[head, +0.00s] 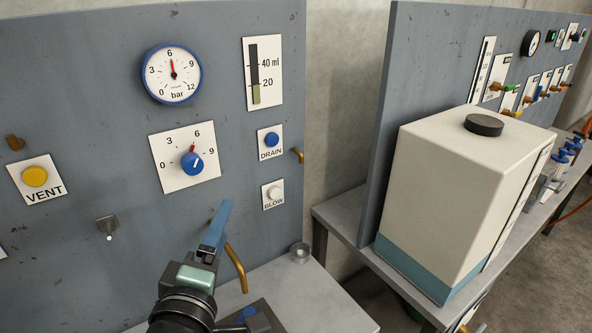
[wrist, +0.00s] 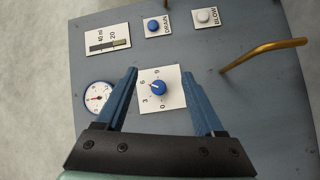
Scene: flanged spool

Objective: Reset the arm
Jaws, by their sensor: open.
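My gripper (head: 224,205) stands in front of the grey-blue panel (head: 110,100), below the regulator knob in the head view. In the wrist view my gripper (wrist: 159,74) shows two blue fingers spread wide with nothing between them. The blue regulator knob (head: 192,163) on its white 0–9 plate appears beyond and between the fingers in the wrist view (wrist: 159,88). The fingers look apart from the panel, though the exact distance is hard to tell.
The panel carries a pressure gauge (head: 172,74) reading near 6, a level strip (head: 263,72), a yellow VENT button (head: 34,176), a blue DRAIN button (head: 271,139) and a white BLOW button (head: 274,192). A brass pipe (head: 236,268) is close to my gripper. A cream tank (head: 450,190) stands right.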

